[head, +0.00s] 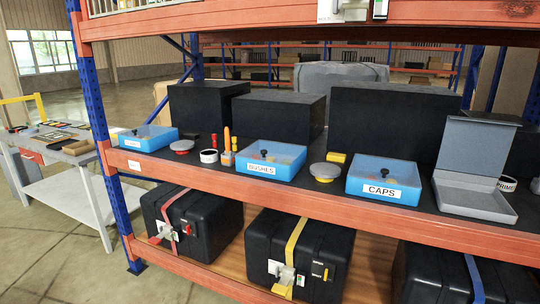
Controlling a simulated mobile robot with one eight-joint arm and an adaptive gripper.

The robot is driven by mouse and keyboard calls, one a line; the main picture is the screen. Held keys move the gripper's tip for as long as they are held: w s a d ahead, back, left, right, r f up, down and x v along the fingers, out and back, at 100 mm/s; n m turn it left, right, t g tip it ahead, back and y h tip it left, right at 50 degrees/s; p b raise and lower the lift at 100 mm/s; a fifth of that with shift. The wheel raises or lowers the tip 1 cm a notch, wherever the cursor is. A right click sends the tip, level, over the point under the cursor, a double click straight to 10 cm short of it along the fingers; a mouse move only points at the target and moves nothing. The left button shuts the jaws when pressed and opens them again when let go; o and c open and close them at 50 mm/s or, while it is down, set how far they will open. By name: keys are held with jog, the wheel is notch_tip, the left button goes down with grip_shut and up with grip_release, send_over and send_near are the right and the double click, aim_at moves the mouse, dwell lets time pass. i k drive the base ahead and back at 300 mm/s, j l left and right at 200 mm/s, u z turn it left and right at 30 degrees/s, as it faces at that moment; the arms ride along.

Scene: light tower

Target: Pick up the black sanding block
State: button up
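I cannot make out a black sanding block for certain in the head view. Small items lie on the shelf (330,197), and several flat items, some dark, lie on the workbench (78,156) at the left, too small to identify. My gripper is not in view.
Blue boxes labelled BUSHES (287,171) and CAPS (408,193), another blue box (160,140), and an open grey box (455,198) stand along the shelf's front. Large black boxes (262,122) stand behind. Black cases (205,215) fill the lower shelf. Floor at left front is clear.

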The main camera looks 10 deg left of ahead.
aim_at(194, 137)
jog(key=i+j, duration=0.15)
jog(key=j, duration=0.2)
jog(key=i+j, duration=0.15)
jog(key=j, duration=0.25)
jog(key=i+j, duration=0.1)
jog(key=j, duration=0.25)
jog(key=i+j, duration=0.15)
jog(key=j, duration=0.25)
jog(key=i+j, duration=0.15)
jog(key=j, duration=0.2)
jog(key=i+j, duration=0.15)
jog(key=j, duration=0.25)
jog(key=i+j, duration=0.1)
jog(key=j, duration=0.25)
